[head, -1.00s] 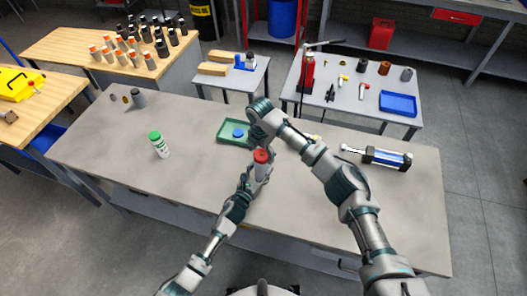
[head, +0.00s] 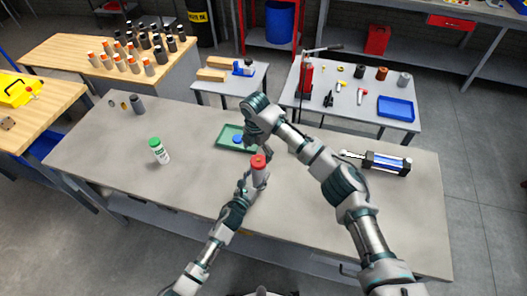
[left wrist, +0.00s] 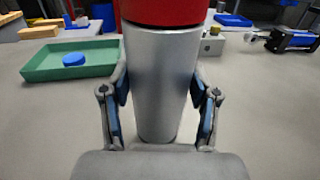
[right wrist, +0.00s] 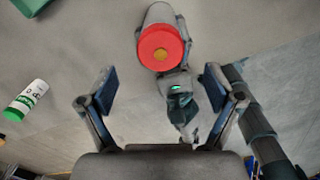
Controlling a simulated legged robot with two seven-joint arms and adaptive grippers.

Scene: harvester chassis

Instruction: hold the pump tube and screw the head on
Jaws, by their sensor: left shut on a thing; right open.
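The pump tube is a silver cylinder (left wrist: 160,85), upright just above or on the bench; I cannot tell which. A red head (head: 258,163) sits on its top end. The head also shows in the right wrist view (right wrist: 160,47), with a yellow centre. My left gripper (left wrist: 160,92) is shut around the tube, one finger on each side. My right gripper (right wrist: 158,76) is open and empty, above the red head, which lies ahead between its spread fingers and apart from them. How far the head is threaded on is hidden.
A green tray (head: 225,141) with a blue disc (head: 238,139) lies behind the tube. A white bottle with green cap (head: 159,151) stands to the left. A blue-and-black cylinder (head: 387,163) lies to the right. The bench (head: 130,170) is otherwise mostly clear around them.

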